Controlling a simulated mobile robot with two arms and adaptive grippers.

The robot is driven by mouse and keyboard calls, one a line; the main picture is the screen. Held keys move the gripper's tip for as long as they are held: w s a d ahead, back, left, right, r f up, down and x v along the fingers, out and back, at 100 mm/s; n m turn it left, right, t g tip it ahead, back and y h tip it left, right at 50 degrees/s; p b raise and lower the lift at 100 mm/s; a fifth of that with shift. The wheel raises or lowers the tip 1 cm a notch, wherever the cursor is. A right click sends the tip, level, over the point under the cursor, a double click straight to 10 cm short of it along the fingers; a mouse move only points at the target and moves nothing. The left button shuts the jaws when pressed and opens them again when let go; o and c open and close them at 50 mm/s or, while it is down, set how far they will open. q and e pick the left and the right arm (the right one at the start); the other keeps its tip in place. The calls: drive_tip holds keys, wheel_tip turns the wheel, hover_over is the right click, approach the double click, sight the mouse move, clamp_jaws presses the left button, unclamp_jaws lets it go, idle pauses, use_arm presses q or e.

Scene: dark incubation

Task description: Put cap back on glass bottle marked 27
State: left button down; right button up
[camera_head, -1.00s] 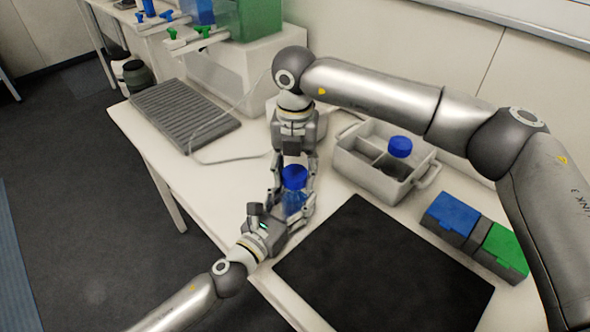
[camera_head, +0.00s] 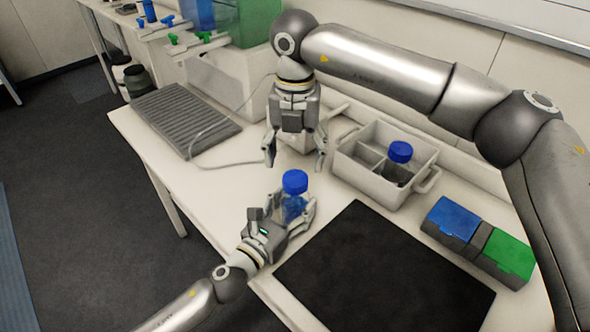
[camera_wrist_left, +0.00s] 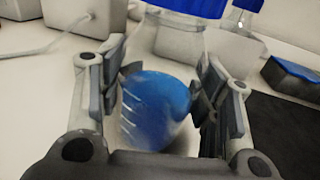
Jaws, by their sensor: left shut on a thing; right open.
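A glass bottle (camera_head: 293,208) with blue contents has a blue cap (camera_head: 295,181) on its top. My left gripper (camera_head: 292,213) is shut around the bottle body and holds it upright. My right gripper (camera_head: 295,160) is open and empty, pointing down above and behind the bottle, apart from the cap. No marking 27 is readable on the bottle. I cannot tell how tightly the cap sits.
A grey divided caddy (camera_head: 372,188) at the right holds another blue-capped bottle (camera_head: 399,153). A black mat (camera_head: 385,275) lies at the front. Blue (camera_head: 452,215) and green (camera_head: 508,254) lidded boxes stand right of it. A ribbed grey plate (camera_head: 185,120) lies at the left.

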wheel_tip(320, 180, up, 6)
drive_tip(key=shift+f, duration=0.1)
use_arm(q)
drive_tip(key=shift+c, duration=1.8)
unclamp_jaws()
drive_tip(key=v, duration=1.2)
drive_tip(key=shift+f, duration=0.1)
